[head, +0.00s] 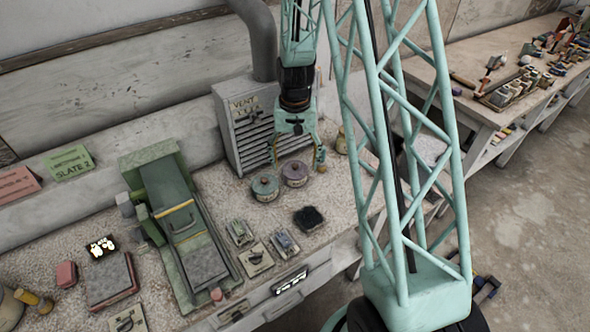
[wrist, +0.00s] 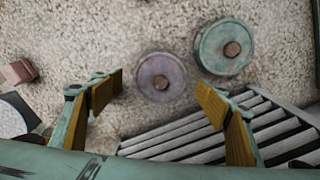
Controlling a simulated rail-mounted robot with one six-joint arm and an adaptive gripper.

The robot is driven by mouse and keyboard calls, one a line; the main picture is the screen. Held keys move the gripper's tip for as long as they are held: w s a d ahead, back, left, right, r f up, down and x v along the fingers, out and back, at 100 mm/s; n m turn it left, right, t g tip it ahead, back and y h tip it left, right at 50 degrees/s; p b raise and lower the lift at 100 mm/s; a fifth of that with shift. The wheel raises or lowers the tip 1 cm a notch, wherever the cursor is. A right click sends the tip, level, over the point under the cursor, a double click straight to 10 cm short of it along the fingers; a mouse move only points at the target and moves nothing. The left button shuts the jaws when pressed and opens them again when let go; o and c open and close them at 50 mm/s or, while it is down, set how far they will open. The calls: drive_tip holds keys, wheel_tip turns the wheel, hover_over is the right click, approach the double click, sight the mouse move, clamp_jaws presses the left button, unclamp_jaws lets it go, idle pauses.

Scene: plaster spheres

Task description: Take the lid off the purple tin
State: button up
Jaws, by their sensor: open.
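The purple tin (head: 294,174) stands on the speckled bench, with its lid on. My gripper (head: 297,153) hangs above the tin, pointing down. In the wrist view my gripper (wrist: 160,86) is open and empty, with one yellow-faced finger on each side of the lid in the picture. How high the fingertips are above the lid is hard to tell.
A teal tin (head: 264,188) stands close beside the purple one; its lid also shows in the wrist view (wrist: 210,58). A grey slatted vent box (head: 240,125) stands just behind. A dark block (head: 309,217) and small items lie in front. A green machine (head: 170,205) stands left.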

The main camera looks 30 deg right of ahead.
drive_tip(key=shift+f, duration=0.55)
drive_tip(key=shift+c, duration=0.8)
drive_tip(key=c, duration=0.6)
